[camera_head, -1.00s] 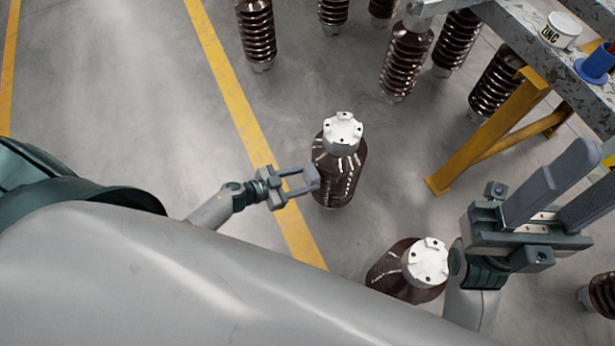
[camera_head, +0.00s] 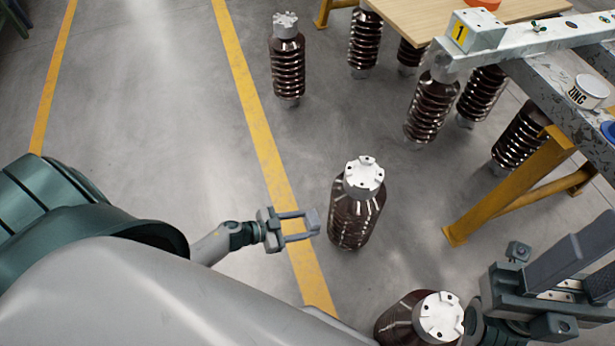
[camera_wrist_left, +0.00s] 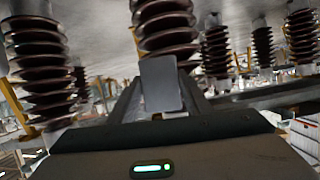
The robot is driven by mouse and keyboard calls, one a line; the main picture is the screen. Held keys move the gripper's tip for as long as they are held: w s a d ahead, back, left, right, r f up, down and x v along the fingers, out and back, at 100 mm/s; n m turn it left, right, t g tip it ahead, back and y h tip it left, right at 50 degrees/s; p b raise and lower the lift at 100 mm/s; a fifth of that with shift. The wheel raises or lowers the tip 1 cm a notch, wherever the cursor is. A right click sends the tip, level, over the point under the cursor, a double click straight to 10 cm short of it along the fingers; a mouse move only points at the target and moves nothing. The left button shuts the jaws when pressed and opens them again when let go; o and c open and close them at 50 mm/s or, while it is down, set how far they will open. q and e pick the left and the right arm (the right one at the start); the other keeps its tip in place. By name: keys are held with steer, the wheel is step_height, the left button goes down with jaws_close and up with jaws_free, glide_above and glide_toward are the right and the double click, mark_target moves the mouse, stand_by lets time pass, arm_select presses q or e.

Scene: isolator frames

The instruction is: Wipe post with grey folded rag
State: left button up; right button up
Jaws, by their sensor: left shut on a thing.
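My left gripper (camera_head: 298,227) is shut on the grey folded rag (camera_head: 313,222), a small flat grey piece at its fingertips. In the left wrist view the rag (camera_wrist_left: 160,84) stands upright in front of a brown ribbed post (camera_wrist_left: 164,28).
Another white-capped post (camera_head: 440,317) stands near my right arm. Several ribbed posts, one at the back (camera_head: 287,65), stand beyond. A yellow-legged metal frame (camera_head: 510,190) carries a ZINC tin (camera_head: 588,91). A wooden table (camera_head: 425,15) is behind.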

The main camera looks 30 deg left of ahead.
arm_select(q)
steer(key=shift+s+a, duration=1)
steer(key=shift+s, duration=0.1)
steer(key=shift+w, duration=0.1)
